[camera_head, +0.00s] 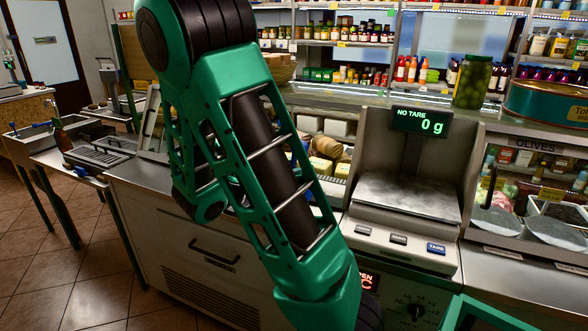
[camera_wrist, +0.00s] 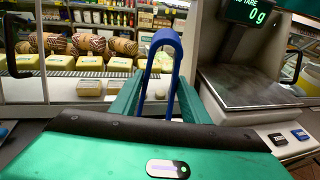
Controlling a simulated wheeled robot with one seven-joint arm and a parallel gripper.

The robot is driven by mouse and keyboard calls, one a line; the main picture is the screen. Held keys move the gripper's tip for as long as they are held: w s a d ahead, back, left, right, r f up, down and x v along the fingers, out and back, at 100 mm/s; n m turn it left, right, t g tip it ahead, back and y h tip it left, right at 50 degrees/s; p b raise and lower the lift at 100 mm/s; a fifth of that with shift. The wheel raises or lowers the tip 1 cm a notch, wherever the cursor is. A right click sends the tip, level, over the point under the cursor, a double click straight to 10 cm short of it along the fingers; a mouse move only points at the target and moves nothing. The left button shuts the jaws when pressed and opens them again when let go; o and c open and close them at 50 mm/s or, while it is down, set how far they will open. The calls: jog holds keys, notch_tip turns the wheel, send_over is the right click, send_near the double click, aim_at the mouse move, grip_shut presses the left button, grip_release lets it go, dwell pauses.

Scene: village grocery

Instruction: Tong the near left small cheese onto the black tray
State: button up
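In the wrist view, my gripper (camera_wrist: 150,100) has its two green fingers around a blue U-shaped tong (camera_wrist: 166,45), whose bend points up. Its lower ends are hidden behind my gripper body. Beyond it, behind the glass, a small pale cheese (camera_wrist: 89,88) lies at the front left of the display case. Another small cheese (camera_wrist: 117,86) lies just right of it, partly hidden by a finger. The tong is apart from the cheeses. In the head view my arm covers much of the case, and some cheeses (camera_head: 321,167) show beside it. I cannot make out the black tray for certain.
A row of yellow cheese blocks (camera_wrist: 60,62) and wrapped sausages (camera_wrist: 85,42) stands farther back in the case. A weighing scale (camera_head: 408,195) reading 0 g stands to the right. A large green jar (camera_head: 473,82) stands behind it. The floor at left is clear.

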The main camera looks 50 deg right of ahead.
jog(key=shift+w+r+x, duration=0.25)
jog(key=shift+w+x, duration=1.4)
jog(key=shift+x, duration=5.7)
jog(key=shift+f, duration=5)
jog(key=c, duration=0.6)
jog(key=shift+r, duration=5.5)
jog(key=shift+c, duration=0.2)
jog(key=shift+a, duration=0.15)
jog(key=s+f+v, duration=0.1)
jog(key=s+v, duration=0.2)
jog(key=v, duration=1.2)
jog(key=shift+s+a+f, duration=0.2)
jog(key=shift+s+a, duration=0.05)
